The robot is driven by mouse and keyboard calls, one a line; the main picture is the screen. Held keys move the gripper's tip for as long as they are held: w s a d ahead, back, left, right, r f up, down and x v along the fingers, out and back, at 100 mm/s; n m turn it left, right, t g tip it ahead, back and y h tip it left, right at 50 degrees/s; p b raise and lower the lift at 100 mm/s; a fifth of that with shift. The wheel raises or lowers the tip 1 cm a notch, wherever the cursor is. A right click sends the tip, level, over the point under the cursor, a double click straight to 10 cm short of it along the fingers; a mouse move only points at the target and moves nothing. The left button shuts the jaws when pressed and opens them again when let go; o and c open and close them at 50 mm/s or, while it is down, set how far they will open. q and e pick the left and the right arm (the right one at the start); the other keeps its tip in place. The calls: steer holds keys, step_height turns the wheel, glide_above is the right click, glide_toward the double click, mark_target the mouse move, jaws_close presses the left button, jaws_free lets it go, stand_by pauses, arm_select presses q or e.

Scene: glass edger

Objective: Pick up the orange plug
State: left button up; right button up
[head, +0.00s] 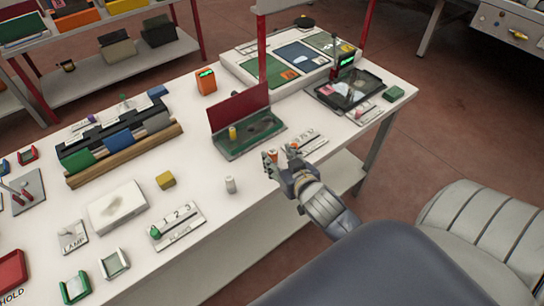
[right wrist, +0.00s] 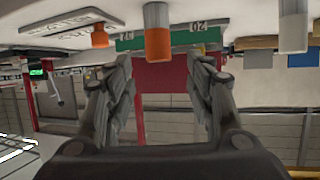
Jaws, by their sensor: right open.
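The orange plug (right wrist: 158,42) is a short orange cylinder with a pale end, shown upside down in the right wrist view, centred between my fingers and beyond their tips. In the head view an orange plug (head: 270,157) stands on the white table just left of my right gripper (head: 283,157). My right gripper also shows in the right wrist view (right wrist: 158,62); it is open, with nothing between its fingers. A second, smaller orange piece (right wrist: 99,37) stands by a labelled white strip. My left gripper is not in view.
A green tray (head: 258,140) with a red back panel and a yellow plug (head: 232,133) is behind the gripper. A labelled white strip (head: 310,143) is just right. A pale cylinder (head: 230,184) stands to the left. The table's front edge is close below.

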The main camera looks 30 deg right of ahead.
mark_target(273, 152)
steer(key=shift+f+p+x, duration=0.15)
steer(key=shift+p+x, duration=0.25)
steer(key=shift+x, duration=1.1)
steer(key=shift+f+p+x, duration=0.1)
steer(key=shift+p+x, duration=0.25)
steer(key=shift+x, duration=1.1)
steer(key=shift+s, duration=0.15)
jaws_close()
